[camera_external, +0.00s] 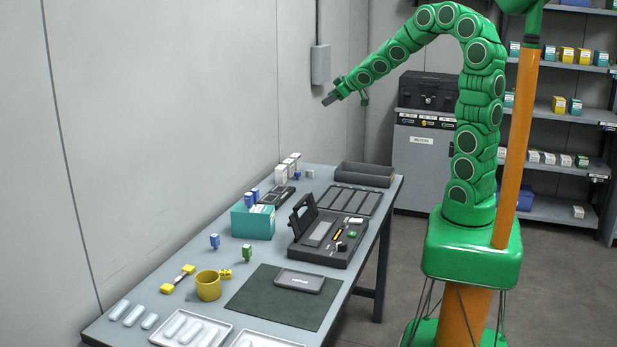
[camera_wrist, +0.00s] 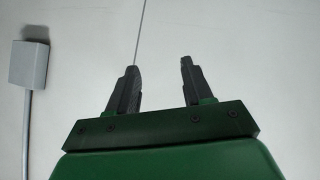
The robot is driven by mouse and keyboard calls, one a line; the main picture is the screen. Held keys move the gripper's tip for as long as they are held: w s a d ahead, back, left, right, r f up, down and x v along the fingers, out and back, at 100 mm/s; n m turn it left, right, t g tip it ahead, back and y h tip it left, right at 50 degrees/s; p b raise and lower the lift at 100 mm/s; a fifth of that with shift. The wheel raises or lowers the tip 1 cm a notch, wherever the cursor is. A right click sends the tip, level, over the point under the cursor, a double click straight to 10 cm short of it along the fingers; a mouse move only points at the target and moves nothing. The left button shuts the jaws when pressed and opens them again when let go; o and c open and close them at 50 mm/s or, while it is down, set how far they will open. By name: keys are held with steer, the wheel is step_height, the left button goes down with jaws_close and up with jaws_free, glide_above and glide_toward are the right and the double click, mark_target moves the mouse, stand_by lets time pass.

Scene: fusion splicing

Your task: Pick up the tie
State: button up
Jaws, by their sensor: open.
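My gripper (camera_external: 331,99) is high above the far end of the workbench, at the end of my green arm, well apart from everything on the bench. In the wrist view my gripper (camera_wrist: 158,78) shows two dark fingers spread apart with nothing between them; behind them is only the pale wall. I cannot make out a tie for certain in either view. Small items on the bench are too small to identify.
The workbench (camera_external: 245,333) holds an open black case (camera_external: 325,253), a teal box (camera_external: 253,222), a yellow mug (camera_external: 208,285), a dark mat (camera_external: 262,308) and trays. A grey wall box (camera_external: 320,64) is near my gripper, also in the wrist view (camera_wrist: 29,64). Shelves stand right.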

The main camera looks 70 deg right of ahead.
steer(key=shift+w+d+t, duration=0.9)
steer(key=shift+w+d, duration=0.35)
steer(key=shift+w, duration=0.1)
glide_toward(311, 171)
steer(key=shift+w+d+f+n, duration=0.1)
steer(key=shift+w+d+n, duration=0.3)
steer(key=shift+w, duration=0.35)
steer(key=shift+x, duration=1.4)
steer(key=shift+w+d+f+y, duration=0.25)
steer(key=shift+w+f+y, duration=0.05)
steer(key=shift+w+f, duration=0.4)
steer(key=shift+x, duration=1.55)
steer(key=shift+d, duration=0.1)
jaws_close()
